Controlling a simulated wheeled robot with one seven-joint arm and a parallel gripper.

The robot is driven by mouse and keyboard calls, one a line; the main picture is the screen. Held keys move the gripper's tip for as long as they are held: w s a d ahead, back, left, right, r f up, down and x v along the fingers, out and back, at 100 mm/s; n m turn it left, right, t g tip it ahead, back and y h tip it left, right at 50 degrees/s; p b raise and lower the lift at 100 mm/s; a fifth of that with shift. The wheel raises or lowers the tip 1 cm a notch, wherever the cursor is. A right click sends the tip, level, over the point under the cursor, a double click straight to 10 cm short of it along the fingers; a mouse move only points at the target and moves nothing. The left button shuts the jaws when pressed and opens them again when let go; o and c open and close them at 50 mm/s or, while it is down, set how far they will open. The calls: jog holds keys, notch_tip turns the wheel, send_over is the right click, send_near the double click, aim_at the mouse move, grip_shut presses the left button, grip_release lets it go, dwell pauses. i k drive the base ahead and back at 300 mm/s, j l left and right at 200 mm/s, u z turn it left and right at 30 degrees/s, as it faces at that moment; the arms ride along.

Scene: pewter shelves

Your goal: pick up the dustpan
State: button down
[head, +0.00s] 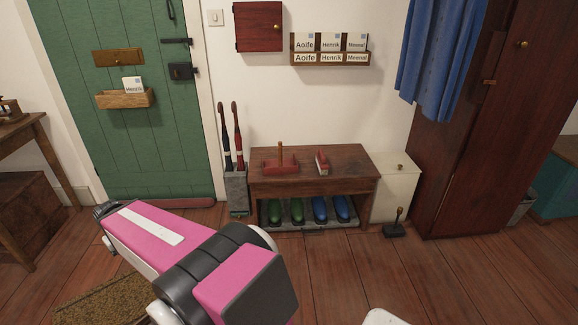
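What looks like the dustpan (271,167) is a dark red pan with an upright wooden handle. It stands on the left part of the top of a low wooden bench, and its far side is hard to make out at this size. A red hand brush (322,163) lies to its right, apart from it. My pink and black arm reaches across the lower left of the head view, in front of and to the left of the bench. I see no gripper fingers in this view.
The bench (345,160) has green and blue shoes below it. An umbrella stand (236,192) is close on its left, a cream cabinet (397,185) on its right. A small dark object with a knobbed handle (396,227) sits on the floor. The floor before the bench is clear.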

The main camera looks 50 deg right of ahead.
aim_at(280, 165)
jog(key=z, duration=2)
jog(key=i+j+z, duration=0.2)
jog(key=j, duration=0.35)
jog(key=i, duration=0.1)
